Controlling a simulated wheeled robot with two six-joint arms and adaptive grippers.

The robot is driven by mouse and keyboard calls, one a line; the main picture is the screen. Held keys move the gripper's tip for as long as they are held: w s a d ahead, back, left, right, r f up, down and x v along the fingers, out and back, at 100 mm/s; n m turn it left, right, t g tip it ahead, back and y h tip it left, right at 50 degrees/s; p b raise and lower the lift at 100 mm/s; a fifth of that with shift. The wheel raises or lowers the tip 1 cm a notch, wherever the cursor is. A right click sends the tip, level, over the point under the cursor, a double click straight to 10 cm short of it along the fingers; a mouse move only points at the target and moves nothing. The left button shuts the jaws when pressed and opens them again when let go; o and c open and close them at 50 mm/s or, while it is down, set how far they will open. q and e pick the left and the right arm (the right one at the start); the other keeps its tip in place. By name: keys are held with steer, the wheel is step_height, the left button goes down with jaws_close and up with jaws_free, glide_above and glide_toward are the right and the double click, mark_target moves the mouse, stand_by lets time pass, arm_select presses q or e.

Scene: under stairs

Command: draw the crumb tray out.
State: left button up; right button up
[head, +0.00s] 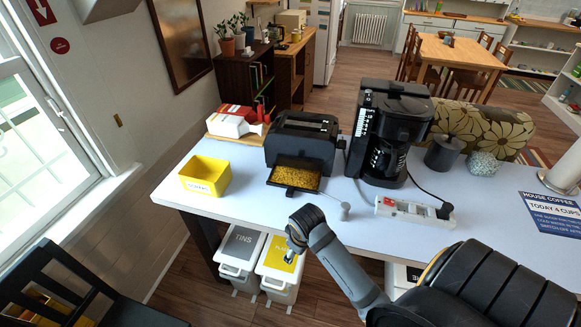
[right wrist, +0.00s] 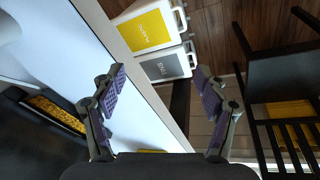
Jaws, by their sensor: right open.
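The black toaster (head: 302,139) stands on the white table. Its crumb tray (head: 294,178), dark-rimmed and full of yellow-brown crumbs, sticks out from its front low over the tabletop. The tray also shows at the left of the right wrist view (right wrist: 57,112), outside the fingers. My right gripper (right wrist: 157,84) is open, with nothing between its purple-padded fingers. In the head view its arm comes in from the lower right and ends in front of the table edge, apart from the tray; the fingers are small and hard to make out there. My left gripper is not in view.
A yellow box (head: 205,175) stands left of the toaster, a coffee maker (head: 391,132) right. A power strip (head: 414,211) and a small grey round-ended thing (head: 345,207) lie near. Two bins (head: 240,250) (head: 281,265) stand below the table edge; a black chair (head: 70,275) is lower left.

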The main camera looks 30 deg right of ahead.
mark_target(291, 189)
steer(key=w+d, duration=0.1)
steer(key=w, duration=0.2)
steer(key=w+d+r+n, duration=0.1)
steer(key=w, duration=0.2)
steer(key=w+d+n+g, duration=0.1)
steer(key=w+d, duration=0.1)
steer(key=w, duration=0.2)
steer(key=shift+d+r, duration=0.1)
steer(key=shift+r, duration=0.2)
steer(key=w+d+r+n+g, duration=0.1)
steer(key=w+d+r+n, duration=0.2)
steer(key=w+d+r, duration=0.5)
steer(key=shift+y, duration=0.3)
steer(key=f, duration=0.2)
steer(key=w+a+f+p, duration=0.1)
steer(key=f, duration=0.2)
steer(key=w+f, duration=0.1)
steer(key=f, duration=0.1)
steer(key=shift+w+a+f+p, duration=0.15)
steer(key=shift+w+f+p, duration=0.05)
steer(key=shift+f+p, duration=0.15)
steer(key=shift+f, duration=0.65)
jaws_close()
